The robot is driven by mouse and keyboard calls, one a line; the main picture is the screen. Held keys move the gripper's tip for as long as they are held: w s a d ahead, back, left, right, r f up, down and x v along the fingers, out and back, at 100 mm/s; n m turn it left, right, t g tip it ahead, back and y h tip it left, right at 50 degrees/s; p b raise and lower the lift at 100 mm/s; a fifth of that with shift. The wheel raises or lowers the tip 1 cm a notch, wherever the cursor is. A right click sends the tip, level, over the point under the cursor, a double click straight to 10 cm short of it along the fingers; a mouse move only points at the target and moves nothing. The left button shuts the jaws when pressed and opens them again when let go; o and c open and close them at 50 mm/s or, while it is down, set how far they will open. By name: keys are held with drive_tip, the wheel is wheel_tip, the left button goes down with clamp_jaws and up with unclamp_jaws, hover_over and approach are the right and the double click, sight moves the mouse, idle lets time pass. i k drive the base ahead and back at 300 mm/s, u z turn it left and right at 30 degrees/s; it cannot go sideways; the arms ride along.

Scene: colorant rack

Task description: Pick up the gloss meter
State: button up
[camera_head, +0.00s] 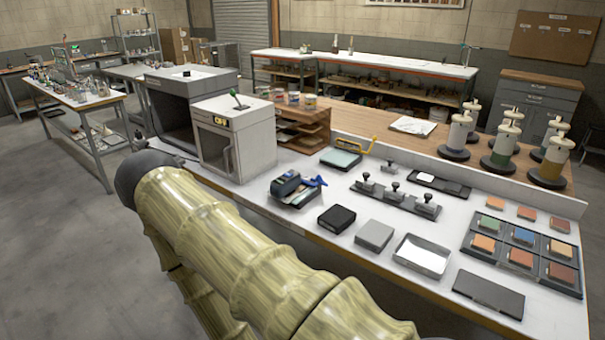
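I cannot tell for sure which item is the gloss meter. A small blue and dark device (293,186) on a dark base sits on the white-topped bench, left of centre. A black box (337,218) and a grey box (374,235) lie to its right, nearer the front edge. All are apart from each other. My arm, pale yellow-green and segmented, crosses the foreground on the near side of the bench. No gripper fingers show.
A grey cabinet (233,138) stands left on the bench. A row of dark metal pieces (396,200), an open tray (422,256), a black flat case (488,294) and a swatch tray (522,254) lie rightward. Pigment canisters (503,140) stand at the back right.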

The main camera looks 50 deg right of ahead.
sight(282, 187)
drive_tip(key=u, duration=0.45)
drive_tip(key=k, duration=0.1)
drive_tip(key=z, duration=1.15)
